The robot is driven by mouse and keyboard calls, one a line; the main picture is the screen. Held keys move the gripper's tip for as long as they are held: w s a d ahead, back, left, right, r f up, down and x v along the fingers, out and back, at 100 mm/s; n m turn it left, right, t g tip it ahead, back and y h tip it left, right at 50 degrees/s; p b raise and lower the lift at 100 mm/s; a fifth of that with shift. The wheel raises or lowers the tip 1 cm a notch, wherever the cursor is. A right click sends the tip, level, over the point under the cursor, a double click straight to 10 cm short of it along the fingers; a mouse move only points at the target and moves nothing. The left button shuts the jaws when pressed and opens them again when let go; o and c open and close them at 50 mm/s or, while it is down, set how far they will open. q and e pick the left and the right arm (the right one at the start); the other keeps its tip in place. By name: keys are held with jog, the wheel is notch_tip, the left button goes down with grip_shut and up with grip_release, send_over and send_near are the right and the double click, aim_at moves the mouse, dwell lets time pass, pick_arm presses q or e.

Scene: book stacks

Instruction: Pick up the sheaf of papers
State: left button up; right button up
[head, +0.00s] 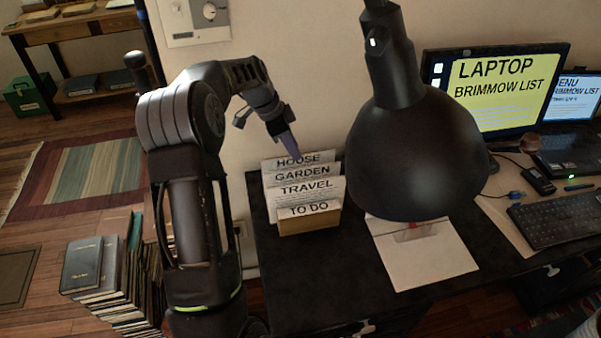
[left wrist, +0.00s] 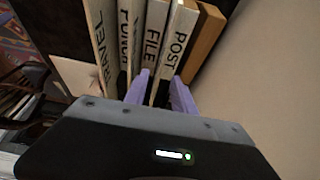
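A letter sorter (head: 310,221) stands on the dark desk with several upright paper sections (head: 312,188) labelled HOUSE, GARDEN, TRAVEL and TO DO. I cannot tell which of these is the sheaf. My left gripper (head: 288,146) points down at the back of the sorter, by the HOUSE section. In the left wrist view its two purple fingers (left wrist: 162,90) are apart, either side of the lower part of the section marked POST (left wrist: 175,45). The section marked FILE (left wrist: 152,40) is beside it. Contact is unclear. My right gripper is out of view.
A black lamp shade (head: 415,150) hangs over the desk, partly above a white sheet (head: 430,262). A monitor (head: 500,88) and keyboard (head: 560,215) are at the right. Stacked books (head: 95,268) stand on the floor at the left. The wall is close behind the sorter.

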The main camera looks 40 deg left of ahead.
aim_at(302, 165)
pick_arm(q)
jog(key=shift+p+x, duration=0.3)
jog(key=shift+x, duration=0.95)
jog(key=shift+d+f, duration=0.1)
jog(key=shift+f, duration=0.1)
jog(key=p+x, duration=0.2)
jog(key=x, duration=0.2)
jog(key=shift+f, duration=0.4)
jog(key=shift+f+b, duration=0.25)
jog(key=shift+b, duration=0.2)
jog(key=shift+c, duration=0.3)
